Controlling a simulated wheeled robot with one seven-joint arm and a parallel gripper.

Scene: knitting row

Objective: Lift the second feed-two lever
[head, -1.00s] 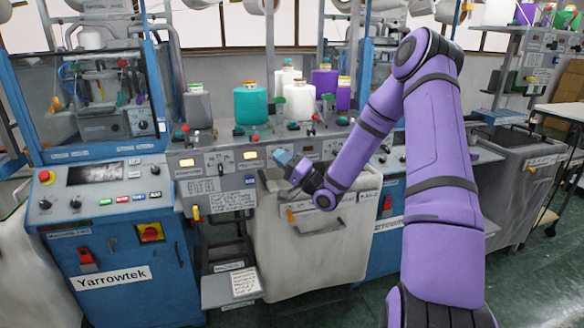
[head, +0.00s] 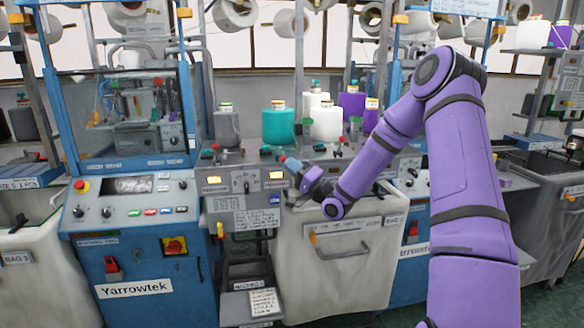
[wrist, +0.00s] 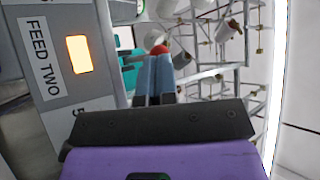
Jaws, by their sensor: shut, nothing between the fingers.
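My gripper (head: 290,163) has its blue fingers pressed together with nothing between them. In the head view it is in front of the grey control panel (head: 246,200), just above and right of the right lit lamp (head: 276,174). In the wrist view the shut fingers (wrist: 155,75) point at a red knob (wrist: 159,50), which shows just past their tips. I cannot tell whether they touch. The FEED TWO label (wrist: 39,58) and a lit lamp (wrist: 78,54) lie left of the fingers. The feed-two levers cannot be told apart; my gripper may hide part of them.
Yarn cones, including a teal one (head: 279,126), stand behind the panel. A blue Yarrowtek machine (head: 140,270) is left of it. A pale bag bin (head: 335,265) stands below my arm. More cones hang overhead.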

